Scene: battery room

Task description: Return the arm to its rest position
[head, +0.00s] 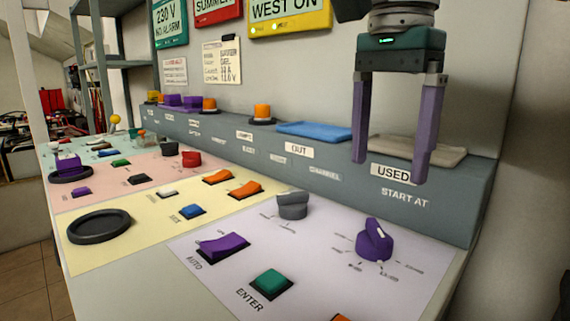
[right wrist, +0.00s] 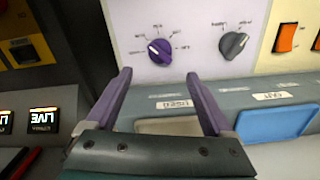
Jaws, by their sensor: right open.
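My right gripper (head: 392,170) hangs at the upper right of the head view, pointing down, with its two purple fingers apart and nothing between them. It is in front of the ledge, by the USED label (head: 393,172) and the beige pad (head: 440,151). In the right wrist view the open fingers (right wrist: 165,100) reach toward the panel, with the purple knob (right wrist: 160,52) beyond them and apart from them. The same purple knob shows below the gripper in the head view (head: 375,240). My left gripper is not in view.
The sloping panel carries a grey knob (head: 292,205), a purple rocker (head: 222,246), a green ENTER button (head: 272,283) and a black ring (head: 99,226). A blue pad (head: 314,131) lies on the ledge. Signs (head: 290,18) hang on the wall behind. Space above the panel's front is clear.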

